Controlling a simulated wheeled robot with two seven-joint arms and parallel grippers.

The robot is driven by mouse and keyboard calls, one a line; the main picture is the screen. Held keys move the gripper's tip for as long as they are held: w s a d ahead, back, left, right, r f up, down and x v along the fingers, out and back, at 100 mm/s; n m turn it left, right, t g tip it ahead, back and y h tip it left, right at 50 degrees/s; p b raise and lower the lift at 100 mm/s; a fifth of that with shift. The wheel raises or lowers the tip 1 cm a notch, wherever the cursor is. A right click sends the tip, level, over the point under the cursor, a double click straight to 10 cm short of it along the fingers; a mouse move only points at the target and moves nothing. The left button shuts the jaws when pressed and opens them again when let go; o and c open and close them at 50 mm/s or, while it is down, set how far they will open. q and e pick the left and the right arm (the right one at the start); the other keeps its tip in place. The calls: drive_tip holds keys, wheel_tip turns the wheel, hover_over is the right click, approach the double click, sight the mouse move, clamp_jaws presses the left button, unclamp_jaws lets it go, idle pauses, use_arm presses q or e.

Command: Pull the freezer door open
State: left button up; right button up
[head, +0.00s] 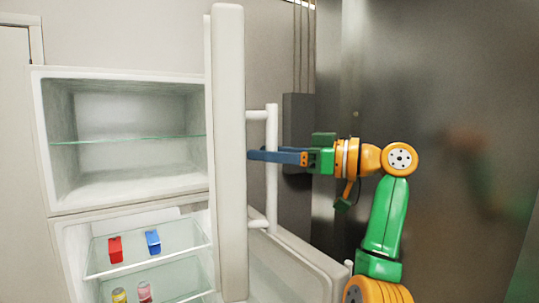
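The white freezer door (229,150) stands open, seen nearly edge-on, to the right of the empty upper freezer compartment (125,110). Its white vertical bar handle (271,200) is on the door's right side. My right gripper (254,155) reaches in from the right, with its blue fingers lying across the upper part of the handle and their tips close to the door. The fingers overlap each other in this view, so I cannot tell whether they are closed on the bar. My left gripper is not in view.
The lower fridge compartment is open too, with a red box (115,249), a blue box (153,242) and cans on glass shelves. Its door (300,268) stands open below my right arm. A dark metallic surface (450,80) rises behind the arm.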

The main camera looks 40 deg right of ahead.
drive_tip(key=shift+s+a, duration=0.1)
drive_tip(key=shift+a, duration=0.05)
drive_tip(key=b+v, duration=0.2)
drive_tip(key=v, duration=0.5)
drive_tip(key=shift+b, duration=0.3)
